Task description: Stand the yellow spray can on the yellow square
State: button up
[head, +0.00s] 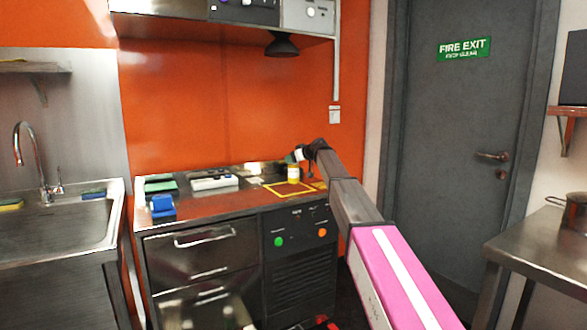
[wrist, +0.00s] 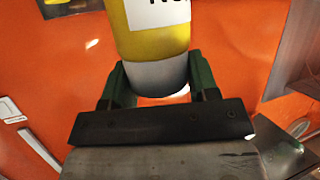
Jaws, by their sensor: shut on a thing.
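The yellow spray can (head: 293,174) looks upright over the yellow square (head: 272,190), an outline on the steel counter. I cannot tell whether its base touches the counter. My gripper (head: 297,157) is at the can's upper end in the head view. In the wrist view, the green fingers of my gripper (wrist: 158,76) are shut on the grey-white end of the can (wrist: 150,42), one on each side. Its yellow body with a white label runs out of the top of that view. Part of the square is hidden by the can and my arm.
On the counter to the left are a blue object (head: 162,206), a green-and-dark item (head: 160,184) and a white-and-dark item (head: 214,183). The orange wall (head: 210,110) stands close behind. A dark lamp (head: 282,45) hangs above. A sink (head: 75,215) is further left.

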aim_at(298, 165)
jog(key=shift+f, duration=2)
jog(key=o, duration=1.3)
jog(key=shift+f, duration=0.1)
